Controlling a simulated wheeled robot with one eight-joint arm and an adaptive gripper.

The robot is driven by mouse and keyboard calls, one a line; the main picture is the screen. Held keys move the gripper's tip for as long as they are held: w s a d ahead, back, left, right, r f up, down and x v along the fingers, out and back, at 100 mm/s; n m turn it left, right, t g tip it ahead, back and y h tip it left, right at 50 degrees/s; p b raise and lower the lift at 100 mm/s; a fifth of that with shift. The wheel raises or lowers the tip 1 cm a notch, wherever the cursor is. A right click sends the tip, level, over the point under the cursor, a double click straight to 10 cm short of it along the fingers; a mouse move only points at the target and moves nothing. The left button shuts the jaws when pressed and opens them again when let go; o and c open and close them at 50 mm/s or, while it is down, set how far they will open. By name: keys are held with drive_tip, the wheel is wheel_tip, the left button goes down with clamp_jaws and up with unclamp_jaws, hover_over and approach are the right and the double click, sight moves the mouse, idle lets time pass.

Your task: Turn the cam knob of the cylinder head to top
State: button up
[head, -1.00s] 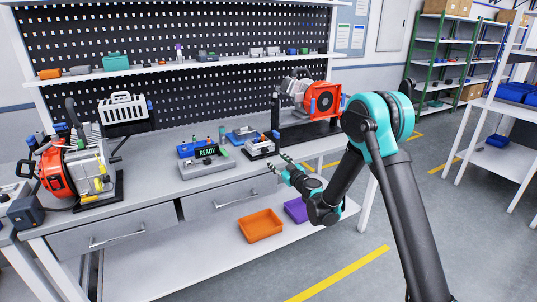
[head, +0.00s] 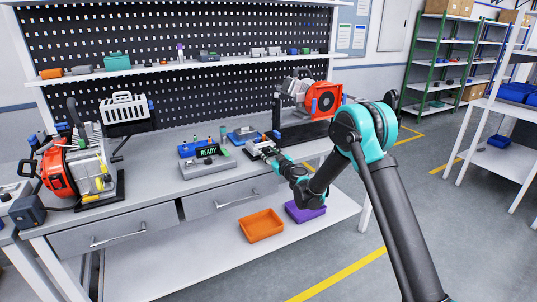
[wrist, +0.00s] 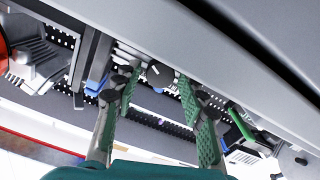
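The cylinder head (head: 257,145) is a small grey block on the bench, right of the READY display. In the wrist view, a dark round cam knob (wrist: 160,73) with a pale mark sits on it. Where the mark points I cannot tell for sure. My gripper (head: 273,154) is at the front of the cylinder head. In the wrist view, my gripper (wrist: 155,88) is open, with its green-padded fingers apart on either side of the knob. Contact with the knob cannot be told. In the head view the gripper hides part of the block and the knob.
The READY display (head: 208,153) and a blue tray (head: 242,134) stand close by on the bench. A red engine (head: 322,100) is behind at right, another (head: 62,172) at far left. Orange (head: 261,225) and purple (head: 305,211) bins lie on the lower shelf.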

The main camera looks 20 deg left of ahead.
clamp_jaws()
drive_tip(key=shift+m, duration=0.4)
drive_tip(key=m, duration=0.2)
drive_tip(key=shift+m, duration=2.3)
drive_tip(key=shift+o, duration=1.6)
unclamp_jaws()
